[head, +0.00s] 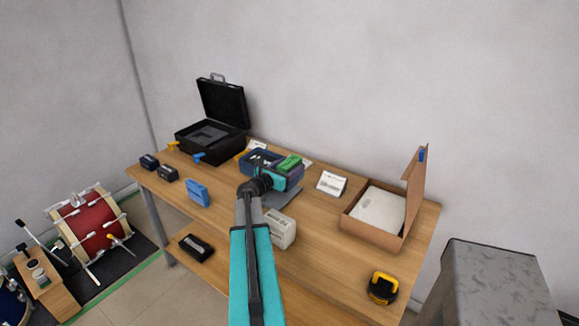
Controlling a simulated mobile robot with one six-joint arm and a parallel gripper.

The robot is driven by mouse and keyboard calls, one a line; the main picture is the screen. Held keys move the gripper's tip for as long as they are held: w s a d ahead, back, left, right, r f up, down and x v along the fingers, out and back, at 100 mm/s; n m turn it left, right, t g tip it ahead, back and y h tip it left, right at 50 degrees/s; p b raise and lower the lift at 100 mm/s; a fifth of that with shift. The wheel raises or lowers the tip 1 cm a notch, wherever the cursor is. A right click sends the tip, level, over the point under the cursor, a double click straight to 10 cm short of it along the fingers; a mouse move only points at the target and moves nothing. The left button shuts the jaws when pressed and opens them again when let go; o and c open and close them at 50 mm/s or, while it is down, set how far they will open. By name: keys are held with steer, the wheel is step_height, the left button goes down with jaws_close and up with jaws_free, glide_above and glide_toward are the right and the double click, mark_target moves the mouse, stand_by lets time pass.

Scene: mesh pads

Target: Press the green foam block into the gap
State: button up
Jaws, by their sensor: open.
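The green foam block (289,163) sits at the right end of a dark blue open bin (248,171) at the middle back of the workbench. Small white items show in the bin's left part. My gripper (284,173) is open, just in front of and over the bin's right end, close beside the green block. Its fingertips are small and partly hidden by its own teal body, so I cannot tell whether it touches the block. The gap is not clearly visible; the bin wall and my gripper hide the block's lower side.
An open black case (211,142) stands at the back left. A cardboard box (404,218) with white padding stands right. White cards (331,184), a white device (281,232), a blue tool (198,193) and a yellow-black tool (382,288) lie around.

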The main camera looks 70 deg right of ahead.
steer(key=shift+a, duration=0.15)
steer(key=b+v, duration=0.3)
steer(key=v, duration=1)
steer(key=shift+a, duration=0.25)
stand_by(0.9)
